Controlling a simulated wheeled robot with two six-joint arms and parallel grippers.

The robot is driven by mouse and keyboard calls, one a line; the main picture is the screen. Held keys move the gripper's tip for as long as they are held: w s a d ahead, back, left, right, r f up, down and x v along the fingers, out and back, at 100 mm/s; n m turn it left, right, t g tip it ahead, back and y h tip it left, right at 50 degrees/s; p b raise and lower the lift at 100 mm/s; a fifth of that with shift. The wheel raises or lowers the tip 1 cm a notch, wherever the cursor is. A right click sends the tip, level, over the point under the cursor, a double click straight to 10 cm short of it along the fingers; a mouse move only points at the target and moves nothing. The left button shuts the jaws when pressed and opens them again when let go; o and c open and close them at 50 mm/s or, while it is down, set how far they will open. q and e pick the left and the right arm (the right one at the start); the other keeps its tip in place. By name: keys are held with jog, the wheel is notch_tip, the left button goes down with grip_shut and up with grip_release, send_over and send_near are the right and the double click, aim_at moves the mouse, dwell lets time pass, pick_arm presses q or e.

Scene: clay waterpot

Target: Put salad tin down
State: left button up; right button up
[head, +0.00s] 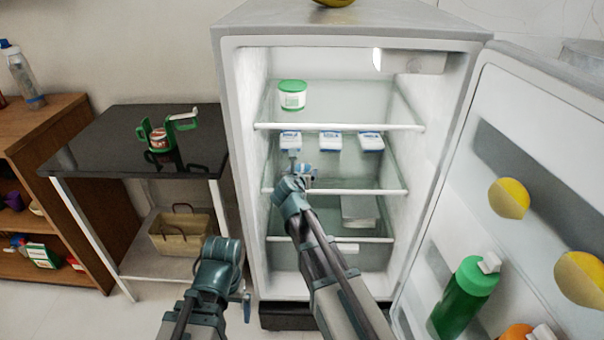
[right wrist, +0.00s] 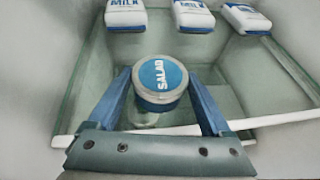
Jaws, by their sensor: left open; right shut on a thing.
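The salad tin (right wrist: 160,84), a round can with a blue lid marked SALAD, sits between the two blue fingers of my right gripper (right wrist: 160,78) in the right wrist view. The gripper is shut on it. In the head view my right gripper (head: 303,171) reaches into the open fridge (head: 232,130), near the front rail of the middle shelf (head: 340,191). The tin shows there only as a small, partly hidden blue patch. I cannot tell whether it touches the shelf. My left gripper (head: 246,300) is open and empty, low in front of the fridge.
A green-lidded tub (head: 292,95) is on the top shelf. A grey box (head: 360,211) lies lower right. The open door (head: 500,150) holds bottles and yellow fruit. A black table (head: 100,140) stands left.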

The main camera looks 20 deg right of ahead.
jog(key=o, duration=1.4)
jog(key=shift+f, duration=0.1)
jog(key=shift+c, duration=0.2)
jog(key=shift+s+r+p, duration=0.15)
jog(key=shift+r+p, duration=0.15)
jog(key=p+v, duration=0.4)
jog(key=v, duration=0.7)
jog(key=shift+s+a, duration=0.25)
jog(key=shift+s, duration=0.05)
